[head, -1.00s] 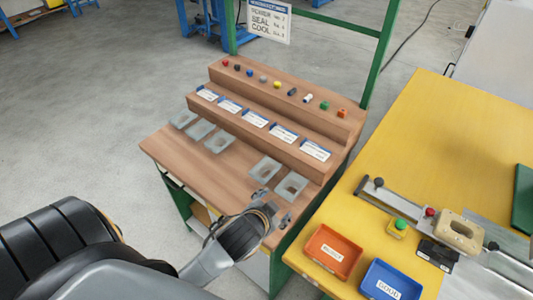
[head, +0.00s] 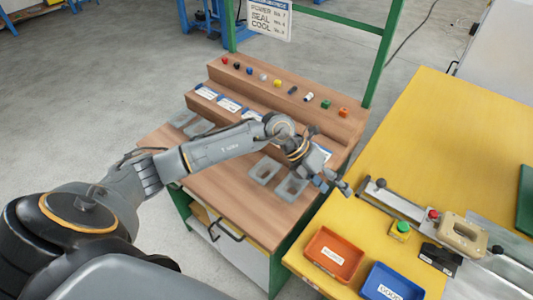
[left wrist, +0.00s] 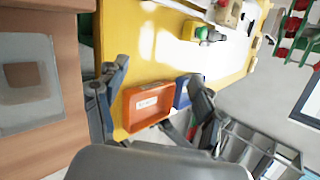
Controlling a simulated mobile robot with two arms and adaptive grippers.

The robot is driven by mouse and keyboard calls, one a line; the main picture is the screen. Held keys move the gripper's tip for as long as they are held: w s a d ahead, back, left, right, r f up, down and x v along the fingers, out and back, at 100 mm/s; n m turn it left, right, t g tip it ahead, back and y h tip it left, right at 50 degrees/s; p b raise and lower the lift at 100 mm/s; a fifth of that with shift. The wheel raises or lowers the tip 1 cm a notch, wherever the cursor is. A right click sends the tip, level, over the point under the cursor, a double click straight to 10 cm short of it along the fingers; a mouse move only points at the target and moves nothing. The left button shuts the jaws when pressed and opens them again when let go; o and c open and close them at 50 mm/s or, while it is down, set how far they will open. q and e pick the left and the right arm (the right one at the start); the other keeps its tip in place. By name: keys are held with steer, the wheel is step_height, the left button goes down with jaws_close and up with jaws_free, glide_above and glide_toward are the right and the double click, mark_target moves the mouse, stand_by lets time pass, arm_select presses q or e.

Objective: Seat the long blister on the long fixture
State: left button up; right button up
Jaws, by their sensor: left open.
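Grey translucent blister trays lie on the wooden bench. Two sit at its near right, one blister (head: 264,170) beside another blister (head: 291,189); a further blister (head: 198,127) lies at the left. I cannot tell which is the long one. A tray also shows in the left wrist view (left wrist: 27,85). A tan fixture block (head: 462,232) with an oval opening sits on the metal slide on the yellow table; whether it is the long fixture is unclear. My left gripper (head: 334,187) is open and empty, near the bench's right edge, right of the trays; its fingers show in the left wrist view (left wrist: 155,98).
An orange bin (head: 333,257) and a blue bin (head: 391,283) stand at the yellow table's near edge (head: 430,130). A green button box (head: 400,229) and the slide's lever lie close to my gripper. A stepped wooden rack (head: 340,125) backs the bench.

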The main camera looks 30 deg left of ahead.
mark_target(266, 169)
arm_select(q)
steer(key=a+y, duration=0.1)
steer(key=a, duration=0.3)
steer(key=a+f+y, duration=0.1)
steer(key=a+y, duration=0.1)
steer(key=a, duration=0.2)
steer(key=w+a+f+g+y, duration=0.1)
steer(key=a+y, duration=0.1)
steer(key=a, duration=0.1)
steer(key=shift+a+f, duration=0.2)
steer(key=shift+a, duration=0.2)
steer(key=a+y, duration=0.1)
steer(key=a, duration=0.2)
steer(key=a+y, duration=0.1)
steer(key=a, duration=0.2)
steer(key=a+n+g+y, duration=0.1)
steer(key=a, duration=0.2)
steer(key=shift+s+a+r+y, duration=0.1)
steer(key=shift+s+r+y, duration=0.1)
steer(key=shift+r+y, duration=0.15)
step_height(266, 169, down, 7)
steer(key=b, duration=0.5)
steer(key=shift+r, duration=0.1)
steer(key=c, duration=0.7)
steer(key=shift+r, duration=0.15)
steer(key=shift+r+p, duration=1.6)
steer(key=shift+r, duration=0.55)
